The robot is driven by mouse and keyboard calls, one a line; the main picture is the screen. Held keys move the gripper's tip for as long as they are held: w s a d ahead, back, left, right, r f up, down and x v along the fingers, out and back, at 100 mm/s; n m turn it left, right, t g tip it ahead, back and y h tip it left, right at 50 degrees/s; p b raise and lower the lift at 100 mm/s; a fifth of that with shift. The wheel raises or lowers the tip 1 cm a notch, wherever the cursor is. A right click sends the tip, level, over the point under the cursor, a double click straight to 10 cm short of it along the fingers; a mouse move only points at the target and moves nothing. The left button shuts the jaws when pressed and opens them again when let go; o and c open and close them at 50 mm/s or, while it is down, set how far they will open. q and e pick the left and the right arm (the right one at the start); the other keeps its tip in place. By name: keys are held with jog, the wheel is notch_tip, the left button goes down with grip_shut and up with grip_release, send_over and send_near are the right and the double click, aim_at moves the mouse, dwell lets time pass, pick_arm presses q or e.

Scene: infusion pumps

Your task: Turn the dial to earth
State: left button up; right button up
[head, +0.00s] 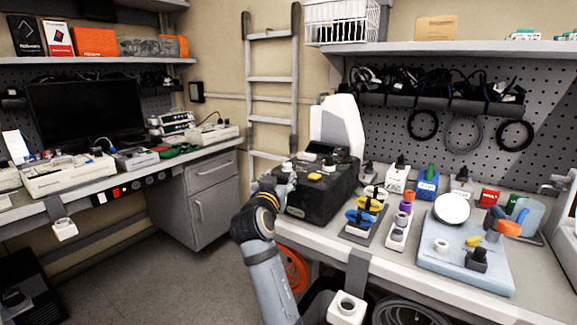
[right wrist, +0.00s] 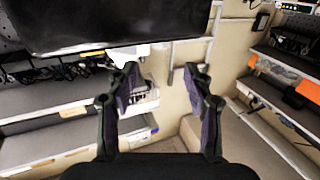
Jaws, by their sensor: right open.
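A black boxy unit (head: 325,197) stands on the right-hand bench, with a dark panel, a yellow piece (head: 315,176) and small pale knob-like parts (head: 288,167) on its top. I cannot tell which part is the dial, nor read any earth mark. My right gripper (head: 279,182) is at the unit's left front edge and hides part of it. In the right wrist view my right gripper (right wrist: 163,84) is open, with nothing visible between its fingers. A large dark surface (right wrist: 110,22) fills the top of that view, beyond the fingertips. My left gripper is not in view.
A white upright panel (head: 337,125) stands behind the unit. Right of it are colored clips (head: 368,204), small bottles and a blue tray (head: 462,262) with parts. A ladder (head: 272,80) leans at the back wall. Open floor (head: 150,245) lies left of my arm.

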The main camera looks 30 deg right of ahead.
aim_at(286, 167)
jog(key=x, duration=1)
jog(key=shift+w+d+f+p, duration=0.2)
jog(key=shift+f+p, duration=0.05)
jog(key=shift+p, duration=0.05)
jog(key=shift+c, duration=0.4)
grip_shut()
